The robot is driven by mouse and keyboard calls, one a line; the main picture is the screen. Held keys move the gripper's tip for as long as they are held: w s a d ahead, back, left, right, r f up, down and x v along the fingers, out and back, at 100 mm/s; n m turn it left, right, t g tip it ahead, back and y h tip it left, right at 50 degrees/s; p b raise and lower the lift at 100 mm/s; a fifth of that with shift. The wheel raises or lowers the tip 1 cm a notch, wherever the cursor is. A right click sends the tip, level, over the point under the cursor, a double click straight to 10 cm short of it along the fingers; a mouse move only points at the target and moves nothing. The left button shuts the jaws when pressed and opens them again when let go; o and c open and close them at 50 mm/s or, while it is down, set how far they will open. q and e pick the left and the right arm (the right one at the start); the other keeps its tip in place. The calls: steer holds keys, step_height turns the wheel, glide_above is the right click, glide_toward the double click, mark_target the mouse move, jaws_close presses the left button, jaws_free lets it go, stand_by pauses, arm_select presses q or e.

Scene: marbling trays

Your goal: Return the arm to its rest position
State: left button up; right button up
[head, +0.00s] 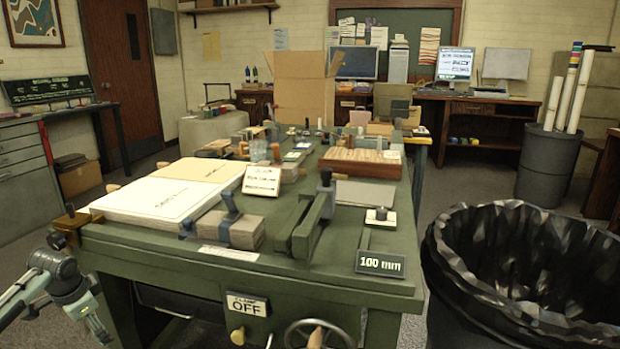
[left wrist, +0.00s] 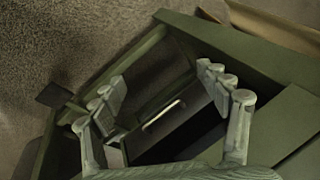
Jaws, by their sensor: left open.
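My left arm (head: 62,282) shows at the lower left in the head view, beside the left front corner of the green workbench (head: 300,272). In the left wrist view my left gripper (left wrist: 165,108) is open, its two jointed fingers spread wide with nothing between them. Beyond the fingers are the green frame of the bench and a dark drawer front (left wrist: 160,128) with a pale handle. I cannot tell whether the fingertips touch anything. My right gripper is in neither view.
On the bench lie large paper sheets (head: 165,190), a wooden block (head: 360,162) and a "100 mm" sign (head: 380,264). A handwheel (head: 318,336) sticks out at the front. A black-lined bin (head: 520,270) stands at the right. Floor is open at the left.

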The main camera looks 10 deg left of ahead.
arm_select(q)
steer(key=w+a+r+n+t+y, duration=0.2)
steer(key=w+a+r+n+y, duration=0.15)
steer(key=a+r+y, duration=0.65)
steer(key=s+d+f+h, duration=0.3)
steer(key=s+d+f, duration=0.1)
steer(key=d+f, duration=0.6)
steer(key=s+d+f+h, duration=0.4)
steer(key=d+f, duration=0.3)
steer(key=f, duration=0.5)
steer(key=s+d+f+g+h, duration=0.1)
steer(key=s+d+f+h, duration=0.1)
steer(key=s+d+f, duration=0.3)
steer(key=s+d+f+g+h, duration=0.1)
steer(key=s+d+f, duration=0.5)
steer(key=s+d, duration=0.6)
steer(key=d+h, duration=0.1)
steer(key=d, duration=0.5)
steer(key=shift+s+d+g, duration=0.3)
steer(key=shift+s+d, duration=0.05)
steer(key=shift+s, duration=0.05)
steer(key=shift+c, duration=0.4)
